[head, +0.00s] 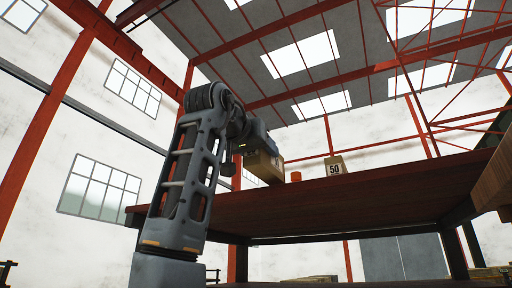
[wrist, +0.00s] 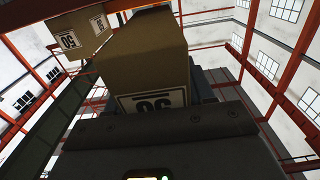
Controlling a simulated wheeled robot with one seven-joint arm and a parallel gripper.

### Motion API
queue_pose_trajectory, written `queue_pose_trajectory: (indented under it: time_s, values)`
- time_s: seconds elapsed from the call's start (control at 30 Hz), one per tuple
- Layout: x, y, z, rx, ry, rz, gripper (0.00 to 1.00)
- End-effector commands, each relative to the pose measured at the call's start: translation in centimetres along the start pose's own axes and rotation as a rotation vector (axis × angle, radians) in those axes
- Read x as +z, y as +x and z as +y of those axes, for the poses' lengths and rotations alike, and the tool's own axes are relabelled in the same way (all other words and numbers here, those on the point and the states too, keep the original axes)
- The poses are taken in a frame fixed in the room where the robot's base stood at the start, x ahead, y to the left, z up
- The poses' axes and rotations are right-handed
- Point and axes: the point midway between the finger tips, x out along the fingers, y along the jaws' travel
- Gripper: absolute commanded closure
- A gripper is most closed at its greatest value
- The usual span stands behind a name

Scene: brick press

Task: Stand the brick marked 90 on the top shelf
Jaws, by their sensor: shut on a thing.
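My gripper (head: 254,146) is shut on a tan brick (head: 264,167) above the near left part of a reddish-brown wooden top (head: 330,197). In the wrist view the held brick (wrist: 145,62) fills the upper middle. Its white label is upside down and partly hidden by my gripper; the digits look like 90. In the head view I cannot tell whether the brick touches the wooden top. A second tan brick marked 50 (head: 335,166) stands on the top, to the right of the held one. This brick (wrist: 80,35) also shows at the upper left of the wrist view.
A small orange object (head: 296,176) sits on the wooden top between the two bricks. A wooden piece (head: 494,182) juts in at the right edge. Dark legs and beams (head: 455,252) support the top. The top's right part looks clear, though seen from low down.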

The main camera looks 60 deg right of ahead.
Motion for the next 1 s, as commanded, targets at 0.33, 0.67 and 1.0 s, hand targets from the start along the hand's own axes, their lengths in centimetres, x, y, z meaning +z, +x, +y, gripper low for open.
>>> queue_pose_trajectory:
  time_s: [0.33, 0.67, 1.0]
  values:
    - [-0.1, 3.0, 0.1, 0.001, 0.002, 0.002, 0.74]
    - [-0.1, 5.9, 0.1, 0.000, 0.001, 0.002, 0.74]
    - [0.1, 8.7, 0.0, 0.000, 0.001, 0.003, 0.74]
